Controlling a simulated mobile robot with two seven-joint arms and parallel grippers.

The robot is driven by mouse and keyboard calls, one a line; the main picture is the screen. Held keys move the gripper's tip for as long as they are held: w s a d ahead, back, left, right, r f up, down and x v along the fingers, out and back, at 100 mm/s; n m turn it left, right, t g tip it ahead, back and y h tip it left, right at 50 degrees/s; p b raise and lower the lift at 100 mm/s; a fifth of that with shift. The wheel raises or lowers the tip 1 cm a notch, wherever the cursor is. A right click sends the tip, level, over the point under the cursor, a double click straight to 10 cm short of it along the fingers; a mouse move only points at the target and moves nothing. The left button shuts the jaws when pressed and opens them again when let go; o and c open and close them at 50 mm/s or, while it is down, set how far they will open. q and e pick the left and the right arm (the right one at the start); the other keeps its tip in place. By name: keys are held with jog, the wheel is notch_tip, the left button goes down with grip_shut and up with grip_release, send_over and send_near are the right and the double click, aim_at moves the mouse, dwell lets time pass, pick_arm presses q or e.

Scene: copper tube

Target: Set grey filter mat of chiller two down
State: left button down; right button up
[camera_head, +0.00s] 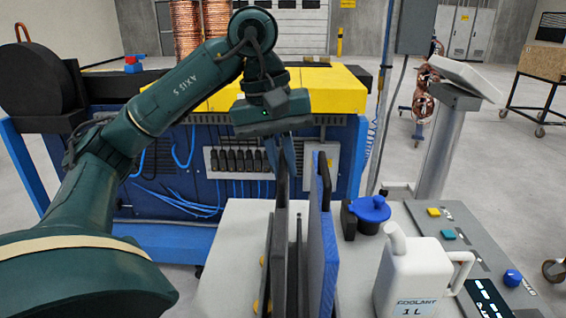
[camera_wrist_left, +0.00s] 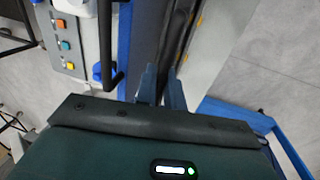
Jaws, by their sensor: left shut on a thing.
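The grey filter mat (camera_head: 279,232) stands upright, edge-on, above the pale top (camera_head: 233,232) at the middle of the head view. My left gripper (camera_head: 281,172) is over its top edge, pointing down, its bluish fingers shut on the mat's dark upper part. In the left wrist view the fingers (camera_wrist_left: 162,92) close on either side of a dark strip. The mat's lower edge is hard to make out among dark upright plates (camera_head: 298,260), so I cannot tell whether it rests on anything. My right gripper is not in view.
A blue mat (camera_head: 324,245) with a dark handle (camera_head: 325,183) stands close on the right. A blue cap (camera_head: 370,209), a white coolant jug (camera_head: 412,275) and a button panel (camera_head: 462,240) are further right. A blue machine with yellow covers (camera_head: 335,90) stands behind.

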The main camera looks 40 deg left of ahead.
pick_arm(q)
jog(key=shift+f, duration=0.2)
jog(key=c, duration=1.5)
grip_release()
jog(key=shift+r, duration=0.1)
jog(key=shift+c, duration=0.2)
jog(key=shift+o, duration=0.2)
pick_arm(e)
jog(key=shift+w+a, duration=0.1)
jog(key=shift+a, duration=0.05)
